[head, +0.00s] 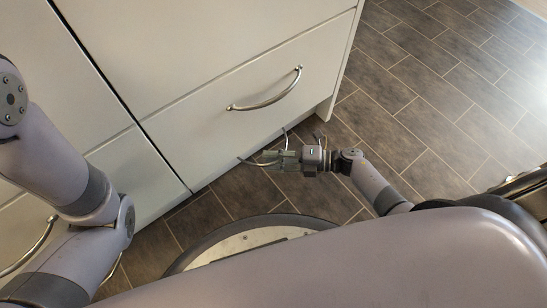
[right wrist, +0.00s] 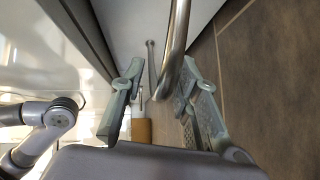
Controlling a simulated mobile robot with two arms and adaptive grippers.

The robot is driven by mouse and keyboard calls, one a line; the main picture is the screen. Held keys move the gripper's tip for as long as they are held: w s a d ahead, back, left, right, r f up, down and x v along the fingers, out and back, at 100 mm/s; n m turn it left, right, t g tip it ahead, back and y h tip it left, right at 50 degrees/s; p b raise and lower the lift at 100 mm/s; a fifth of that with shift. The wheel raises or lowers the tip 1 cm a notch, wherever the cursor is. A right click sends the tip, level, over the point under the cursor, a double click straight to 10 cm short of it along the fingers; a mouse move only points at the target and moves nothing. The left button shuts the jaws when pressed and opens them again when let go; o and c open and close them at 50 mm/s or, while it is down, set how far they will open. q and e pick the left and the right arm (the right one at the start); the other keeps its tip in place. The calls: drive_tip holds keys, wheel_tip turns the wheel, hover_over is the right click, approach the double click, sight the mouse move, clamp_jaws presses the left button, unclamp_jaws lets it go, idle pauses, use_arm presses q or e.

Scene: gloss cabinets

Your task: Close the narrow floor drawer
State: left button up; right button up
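The narrow floor drawer's front is mostly hidden below the wide drawer front above it in the head view, and I cannot tell how far out it stands. Its curved metal handle (head: 249,162) shows low by the floor. My right gripper (head: 271,158) is at this handle. In the right wrist view the handle bar (right wrist: 177,45) runs in between the two spread fingers of the right gripper (right wrist: 162,102). The fingers look apart from the bar. My left arm comes in at the left of the head view, but its gripper is not in view.
A wide white drawer front (head: 225,125) with a curved handle (head: 266,103) is just above. Another cabinet handle (head: 32,252) is at the lower left. The dark tiled floor (head: 425,85) is clear to the right of the cabinet.

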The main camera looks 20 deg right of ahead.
drive_tip(key=v, duration=1.2)
idle(0.5)
